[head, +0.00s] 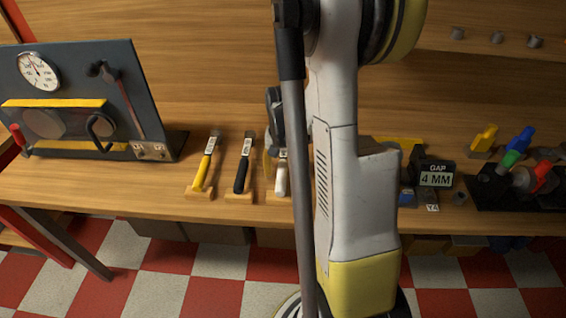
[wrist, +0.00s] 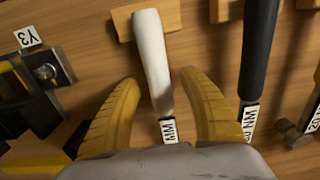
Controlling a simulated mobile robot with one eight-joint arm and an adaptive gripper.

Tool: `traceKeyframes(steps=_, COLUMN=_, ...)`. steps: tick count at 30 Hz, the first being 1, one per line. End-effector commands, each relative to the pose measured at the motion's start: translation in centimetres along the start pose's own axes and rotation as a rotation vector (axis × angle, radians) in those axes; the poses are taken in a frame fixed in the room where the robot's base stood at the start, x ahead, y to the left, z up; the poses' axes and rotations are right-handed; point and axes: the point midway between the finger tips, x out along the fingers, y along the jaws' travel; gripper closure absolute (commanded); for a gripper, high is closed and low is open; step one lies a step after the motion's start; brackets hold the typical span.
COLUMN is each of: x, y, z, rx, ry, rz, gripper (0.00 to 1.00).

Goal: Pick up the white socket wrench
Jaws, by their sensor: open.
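The white socket wrench (wrist: 152,55) lies on the wooden bench, its handle end on a small wooden rest (wrist: 127,22) and a printed label near its other end. In the head view, only part of its white handle (head: 282,178) shows beside my arm. My gripper (wrist: 160,100) is open, with one yellow finger on each side of the wrench in the wrist view. I cannot tell the height of the fingers above the bench. In the head view, my arm hides much of the gripper.
A black-handled wrench (head: 242,172) and a yellow-handled one (head: 205,168) lie to the left on their own rests. A dark gauge panel (head: 120,75) stands farther left. A "GAP 4 MM" block (head: 435,175) and coloured clamps (head: 515,150) are at right.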

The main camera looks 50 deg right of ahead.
Motion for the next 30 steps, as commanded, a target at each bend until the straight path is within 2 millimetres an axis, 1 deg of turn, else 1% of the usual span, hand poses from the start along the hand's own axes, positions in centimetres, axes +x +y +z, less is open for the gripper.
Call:
traceKeyframes(steps=1, x=-0.1, y=0.0, z=0.0, rx=0.0, ry=0.0, rz=0.0, gripper=0.53)
traceKeyframes(steps=2, x=-0.1, y=0.0, z=0.0, rx=0.0, ry=0.0, rz=0.0, gripper=0.62)
traceKeyframes(steps=3, x=-0.1, y=0.0, z=0.0, rx=0.0, ry=0.0, rz=0.0, gripper=0.74)
traceKeyframes(steps=5, x=-0.1, y=0.0, z=0.0, rx=0.0, ry=0.0, rz=0.0, gripper=0.93)
traceKeyframes(steps=6, x=-0.1, y=0.0, z=0.0, rx=0.0, ry=0.0, rz=0.0, gripper=1.0)
traceKeyframes(steps=14, x=-0.1, y=0.0, z=0.0, rx=0.0, ry=0.0, rz=0.0, gripper=1.0)
traceKeyframes(steps=18, x=-0.7, y=0.0, z=0.0, rx=0.0, ry=0.0, rz=0.0, gripper=1.0)
traceKeyframes(steps=20, x=-1.2, y=0.0, z=0.0, rx=0.0, ry=0.0, rz=0.0, gripper=1.0)
traceKeyframes(steps=23, x=-2.6, y=0.0, z=0.0, rx=0.0, ry=0.0, rz=0.0, gripper=1.0)
traceKeyframes(steps=26, x=-4.5, y=0.0, z=0.0, rx=0.0, ry=0.0, rz=0.0, gripper=1.0)
traceKeyframes(steps=30, x=-6.2, y=2.9, z=-0.7, rx=0.007, ry=0.0, rz=0.0, gripper=1.0)
